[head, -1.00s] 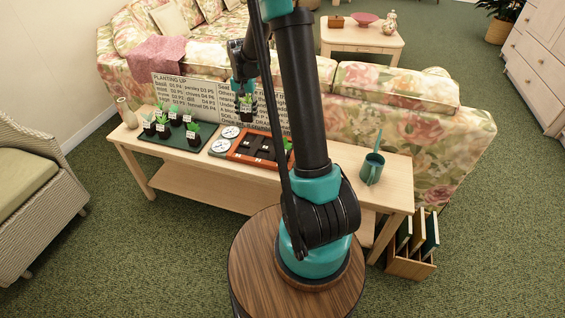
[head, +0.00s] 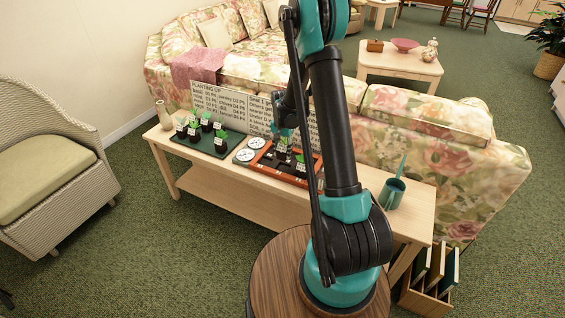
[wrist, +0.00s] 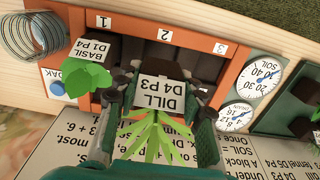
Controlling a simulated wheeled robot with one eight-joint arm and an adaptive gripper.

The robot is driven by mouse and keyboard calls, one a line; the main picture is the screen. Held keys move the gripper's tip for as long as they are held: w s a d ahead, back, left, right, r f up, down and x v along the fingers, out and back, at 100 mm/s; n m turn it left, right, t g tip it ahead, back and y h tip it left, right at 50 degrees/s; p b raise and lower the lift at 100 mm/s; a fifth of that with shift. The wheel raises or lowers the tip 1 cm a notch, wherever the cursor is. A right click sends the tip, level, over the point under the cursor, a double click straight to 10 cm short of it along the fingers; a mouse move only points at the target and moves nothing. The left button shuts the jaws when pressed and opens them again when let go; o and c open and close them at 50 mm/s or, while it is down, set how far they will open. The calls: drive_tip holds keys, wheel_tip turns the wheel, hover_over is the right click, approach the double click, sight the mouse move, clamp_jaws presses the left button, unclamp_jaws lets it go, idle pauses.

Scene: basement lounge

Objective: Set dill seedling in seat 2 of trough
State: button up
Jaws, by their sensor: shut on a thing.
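The dill seedling (wrist: 158,130) has feathery leaves, a dark pot and a tag reading DILL D4 P3. My gripper (wrist: 160,95) is shut on its pot, one finger on each side. In the head view the gripper (head: 284,134) holds the dill over the orange trough (head: 268,162). In the wrist view the trough (wrist: 190,27) has seats marked 1, 2 and 3; the pot is in line with seat 2, partly covering it. I cannot tell whether the pot touches the seat's floor. The basil seedling (wrist: 86,76) is in the trough by seat 1.
Two white dials (head: 250,149) adjoin the trough's left end. A dark tray (head: 205,147) with several seedlings stands farther left. A text board (head: 220,103) stands behind.

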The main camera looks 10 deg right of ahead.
drive_tip(key=shift+f, duration=2.85)
drive_tip(key=shift+f, duration=0.1)
drive_tip(key=shift+f, duration=0.35)
drive_tip(key=shift+f, duration=0.15)
drive_tip(key=o, duration=1.2)
drive_tip(key=shift+c, duration=0.2)
